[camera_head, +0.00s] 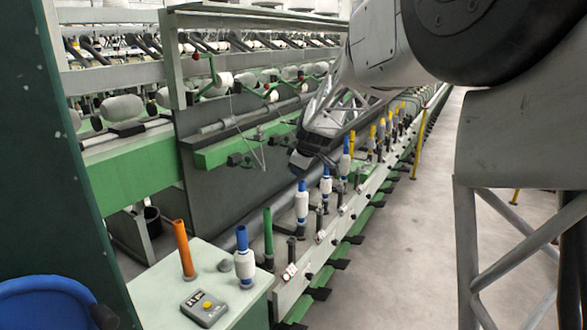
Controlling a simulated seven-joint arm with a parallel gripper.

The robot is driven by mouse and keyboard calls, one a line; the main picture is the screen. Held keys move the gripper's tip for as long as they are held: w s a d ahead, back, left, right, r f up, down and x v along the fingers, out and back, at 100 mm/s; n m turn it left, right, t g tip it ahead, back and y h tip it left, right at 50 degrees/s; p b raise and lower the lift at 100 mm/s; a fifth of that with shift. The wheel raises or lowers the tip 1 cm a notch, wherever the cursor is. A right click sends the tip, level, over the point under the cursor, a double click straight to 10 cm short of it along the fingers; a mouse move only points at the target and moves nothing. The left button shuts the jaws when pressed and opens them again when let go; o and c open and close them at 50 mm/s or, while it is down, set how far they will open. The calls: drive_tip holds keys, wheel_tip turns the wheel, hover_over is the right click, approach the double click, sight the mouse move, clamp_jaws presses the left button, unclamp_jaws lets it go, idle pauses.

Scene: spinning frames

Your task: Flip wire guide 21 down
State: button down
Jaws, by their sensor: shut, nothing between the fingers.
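My gripper (303,160) reaches in from the upper right, with its dark fingertips shut and empty. It hangs in front of the green rail (240,146), above the row of spindles. A thin bent wire piece (258,150) hangs at the rail, left of my fingertips and apart from them. I cannot read a number on it, so I cannot tell whether it is wire guide 21. The rail behind my gripper and arm is hidden.
Spindles with blue-topped bobbins (302,203) stand in a row below my gripper. A white-green table (150,296) at front left bears an orange tube (184,250), a bobbin (244,262) and a grey-yellow device (203,308). The floor (410,250) to the right is clear.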

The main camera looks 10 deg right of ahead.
drive_tip(key=shift+s+d, duration=1.35)
drive_tip(key=shift+s, duration=0.05)
drive_tip(key=shift+s, duration=0.1)
drive_tip(key=s+a+r+m+g, duration=0.1)
drive_tip(key=s+a+r+m, duration=0.15)
drive_tip(key=s, duration=0.85)
drive_tip(key=s+a+r+m+g, duration=0.1)
drive_tip(key=s+a+m, duration=0.2)
drive_tip(key=s, duration=0.9)
drive_tip(key=s+f+m+h, duration=0.1)
drive_tip(key=s+f+m, duration=0.1)
drive_tip(key=s, duration=0.9)
drive_tip(key=s+f+m+g, duration=0.1)
drive_tip(key=s+m, duration=0.3)
drive_tip(key=s, duration=0.8)
drive_tip(key=shift+a+f+h, duration=0.4)
drive_tip(key=shift+a+f, duration=0.05)
drive_tip(key=shift+f, duration=0.45)
